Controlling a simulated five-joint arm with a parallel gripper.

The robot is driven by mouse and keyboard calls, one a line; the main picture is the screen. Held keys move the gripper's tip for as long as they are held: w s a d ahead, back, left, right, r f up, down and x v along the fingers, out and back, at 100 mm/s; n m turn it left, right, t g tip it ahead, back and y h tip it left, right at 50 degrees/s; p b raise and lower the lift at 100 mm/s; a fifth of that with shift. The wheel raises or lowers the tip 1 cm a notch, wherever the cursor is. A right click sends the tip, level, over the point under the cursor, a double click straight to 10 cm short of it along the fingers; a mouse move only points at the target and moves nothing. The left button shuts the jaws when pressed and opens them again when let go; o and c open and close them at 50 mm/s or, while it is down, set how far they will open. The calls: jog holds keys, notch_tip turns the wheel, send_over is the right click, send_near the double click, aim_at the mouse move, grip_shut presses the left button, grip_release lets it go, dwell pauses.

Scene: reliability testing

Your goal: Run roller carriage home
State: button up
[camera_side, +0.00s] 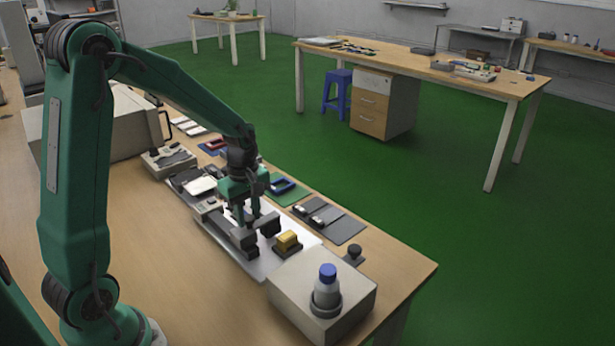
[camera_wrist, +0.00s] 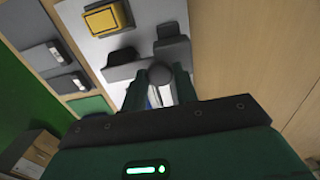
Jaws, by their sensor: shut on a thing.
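My gripper (camera_side: 249,217) is low over a pale plate (camera_side: 252,262) on the bench. In the wrist view its two green fingers (camera_wrist: 160,82) are shut on a round grey knob (camera_wrist: 160,74), which looks like the roller carriage's handle; the body below it is mostly hidden. Dark grey blocks (camera_side: 243,237) stand close around the fingers, and two show just beyond them in the wrist view (camera_wrist: 122,65). I cannot tell which of these parts belong to the carriage. A yellow block (camera_side: 288,240) sits on a dark base at the plate's right part.
A beige box (camera_side: 285,290) holding a blue-capped bottle (camera_side: 327,285) stands at the bench's near right end. A small black knob (camera_side: 353,252) stands behind it. Grey pads (camera_side: 336,223) with small parts and several trays line the far edge. The bench left of the plate is clear.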

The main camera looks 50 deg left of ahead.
jog(key=shift+d, duration=0.5)
dwell(0.3)
jog(key=o, duration=0.5)
jog(key=shift+r, duration=0.1)
jog(key=shift+r, duration=2.4)
